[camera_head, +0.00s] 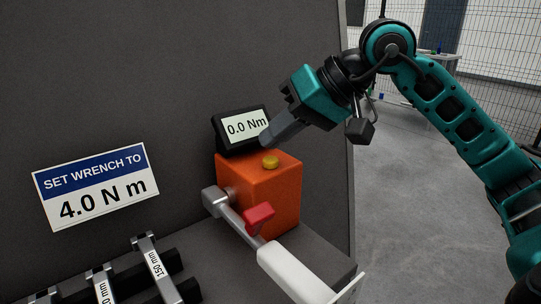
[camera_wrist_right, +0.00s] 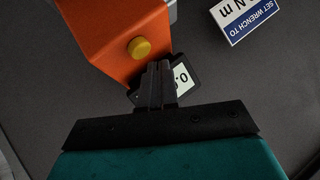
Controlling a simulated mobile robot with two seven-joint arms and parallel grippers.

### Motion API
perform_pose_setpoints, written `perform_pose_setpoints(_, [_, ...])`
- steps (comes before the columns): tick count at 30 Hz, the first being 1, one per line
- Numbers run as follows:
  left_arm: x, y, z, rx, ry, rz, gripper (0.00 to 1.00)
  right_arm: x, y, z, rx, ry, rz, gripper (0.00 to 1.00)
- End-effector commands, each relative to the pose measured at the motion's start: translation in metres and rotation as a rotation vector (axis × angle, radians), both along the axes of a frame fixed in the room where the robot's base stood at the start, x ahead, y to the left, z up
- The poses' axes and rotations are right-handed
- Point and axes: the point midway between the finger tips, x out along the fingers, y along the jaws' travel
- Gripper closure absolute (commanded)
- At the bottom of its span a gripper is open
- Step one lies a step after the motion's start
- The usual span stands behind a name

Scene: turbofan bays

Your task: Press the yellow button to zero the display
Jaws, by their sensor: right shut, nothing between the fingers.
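The yellow button (camera_head: 270,162) is on top of an orange box (camera_head: 272,200). It also shows in the right wrist view (camera_wrist_right: 139,47). The display (camera_head: 244,127) behind the box reads 0.0 Nm. My right gripper (camera_head: 266,142) is shut and empty, with its fingertips above and just behind the button, in front of the display. In the right wrist view the shut fingers (camera_wrist_right: 158,68) point toward the box and partly cover the display (camera_wrist_right: 182,80). The fingertips look apart from the button. My left gripper is not in view.
A wrench (camera_head: 232,212) with a red part (camera_head: 258,217) and a white handle meets the box's front side. A sign (camera_head: 97,187) reads "SET WRENCH TO 4.0 N m". Labelled bars (camera_head: 158,268) lie at the lower left. Dark panels stand behind; open floor lies right.

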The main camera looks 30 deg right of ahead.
Motion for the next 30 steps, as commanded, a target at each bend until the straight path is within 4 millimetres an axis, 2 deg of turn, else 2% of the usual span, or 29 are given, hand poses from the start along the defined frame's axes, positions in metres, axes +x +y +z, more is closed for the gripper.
perform_pose_setpoints(5, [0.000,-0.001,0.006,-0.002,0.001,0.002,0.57,0.000,0.000,0.007,0.000,-0.001,-0.001,1.00])
perform_pose_setpoints(18, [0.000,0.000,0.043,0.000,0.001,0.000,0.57,0.000,0.000,0.050,0.000,-0.001,-0.001,1.00])
perform_pose_setpoints(30, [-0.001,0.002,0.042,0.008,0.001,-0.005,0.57,0.000,0.000,0.050,0.000,0.000,0.000,1.00])
